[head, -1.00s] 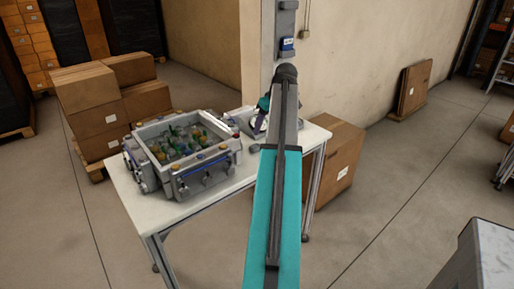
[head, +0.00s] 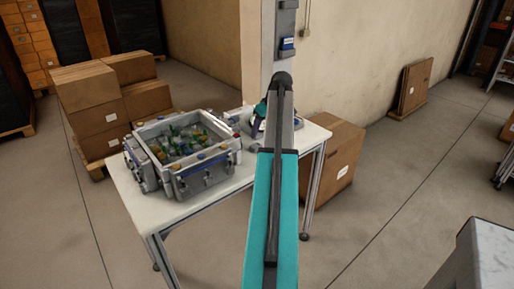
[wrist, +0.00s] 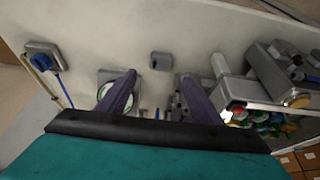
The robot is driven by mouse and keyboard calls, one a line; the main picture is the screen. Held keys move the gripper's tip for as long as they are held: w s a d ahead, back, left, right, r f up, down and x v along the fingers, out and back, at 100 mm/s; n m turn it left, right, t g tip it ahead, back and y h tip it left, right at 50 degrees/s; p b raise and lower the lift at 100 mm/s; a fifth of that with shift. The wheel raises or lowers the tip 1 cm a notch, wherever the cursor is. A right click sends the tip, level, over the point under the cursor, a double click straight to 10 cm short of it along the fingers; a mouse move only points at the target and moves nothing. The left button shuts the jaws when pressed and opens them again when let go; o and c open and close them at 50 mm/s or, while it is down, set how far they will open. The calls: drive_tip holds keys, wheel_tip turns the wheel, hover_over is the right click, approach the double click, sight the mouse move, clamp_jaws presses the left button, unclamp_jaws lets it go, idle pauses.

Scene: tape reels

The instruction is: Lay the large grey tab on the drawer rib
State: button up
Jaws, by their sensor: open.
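A small grey block (wrist: 161,61), which looks like the large grey tab, lies on the pale table top (wrist: 188,28), ahead of the fingers in the wrist view. My gripper (wrist: 158,88) has two purple fingers spread wide, with nothing held between them. The block is beyond the fingertips, in line with the gap and apart from them. I cannot make out a drawer rib for certain. In the head view my arm hides much of the table's right end and most of the gripper.
A grey crate (head: 205,182) of coloured bottles stands on the table's left part. In the wrist view, a round green-and-white piece (wrist: 116,98) lies by the left finger, and a grey box with a blue knob (wrist: 42,58) is farther left. Cardboard boxes (head: 335,165) stand beside the table.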

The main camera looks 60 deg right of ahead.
sight(256, 146)
drive_tip(key=shift+x, duration=2.05)
drive_tip(key=shift+p+x, duration=1)
drive_tip(key=shift+x, duration=1.6)
drive_tip(key=shift+s, duration=0.15)
drive_tip(key=shift+c, duration=0.4)
drive_tip(key=c, duration=1.1)
drive_tip(key=shift+c, duration=0.2)
wheel_tip(256, 146, up, 10)
drive_tip(key=b, duration=0.2)
